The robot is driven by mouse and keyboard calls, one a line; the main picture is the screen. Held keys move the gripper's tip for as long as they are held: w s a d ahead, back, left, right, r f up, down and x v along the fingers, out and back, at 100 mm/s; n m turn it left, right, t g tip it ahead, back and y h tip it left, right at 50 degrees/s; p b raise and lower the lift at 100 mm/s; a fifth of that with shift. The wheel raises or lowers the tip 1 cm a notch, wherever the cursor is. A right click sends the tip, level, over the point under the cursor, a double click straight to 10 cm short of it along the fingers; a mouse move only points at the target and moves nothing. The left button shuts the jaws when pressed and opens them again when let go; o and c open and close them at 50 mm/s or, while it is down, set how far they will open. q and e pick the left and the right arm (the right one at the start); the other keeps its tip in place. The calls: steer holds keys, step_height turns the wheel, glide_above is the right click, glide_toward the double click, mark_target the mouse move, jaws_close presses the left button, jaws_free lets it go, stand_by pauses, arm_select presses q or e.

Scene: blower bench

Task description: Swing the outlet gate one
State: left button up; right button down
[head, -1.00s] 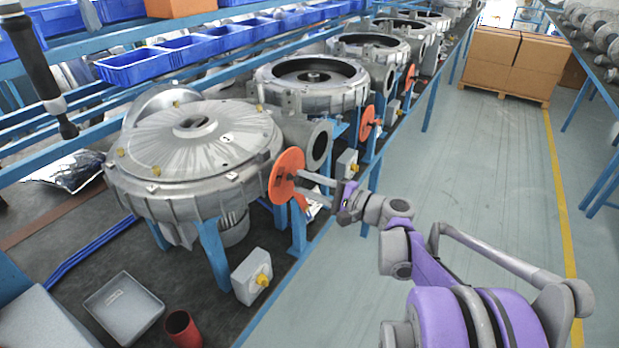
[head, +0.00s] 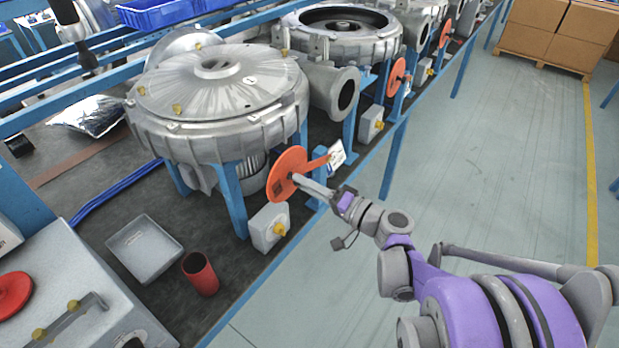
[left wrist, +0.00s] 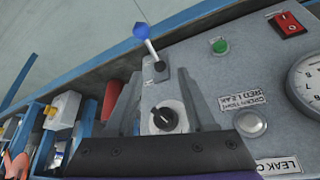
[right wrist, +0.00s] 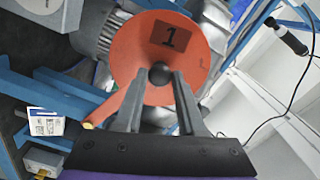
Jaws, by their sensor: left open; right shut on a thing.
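Outlet gate one is an orange disc (head: 283,178) with an arm reaching right. In the right wrist view the disc (right wrist: 150,38) bears a black "1" label and a dark knob (right wrist: 160,75). My right gripper (head: 300,180) has its fingers on either side of this knob; they also show in the right wrist view (right wrist: 159,82). The disc hangs below the round outlet (head: 347,95) of the nearest blower (head: 220,100), and the outlet mouth is uncovered. My left gripper (left wrist: 155,92) is open and empty over a grey control panel; it does not show in the head view.
The control panel (left wrist: 205,75) carries a blue-balled lever (left wrist: 141,31), a black dial (left wrist: 163,118) and a gauge (left wrist: 308,82). A red cup (head: 200,273) and a grey box (head: 145,250) stand on the bench. A yellow-knobbed box (head: 270,227) is below the disc.

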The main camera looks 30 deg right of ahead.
steer(key=shift+a+f, duration=0.1)
steer(key=shift+f, duration=0.2)
steer(key=shift+s+f, duration=0.1)
steer(key=c, duration=0.5)
jaws_free()
steer(key=b+v, duration=0.1)
steer(key=v, duration=0.9)
steer(key=shift+s, duration=0.3)
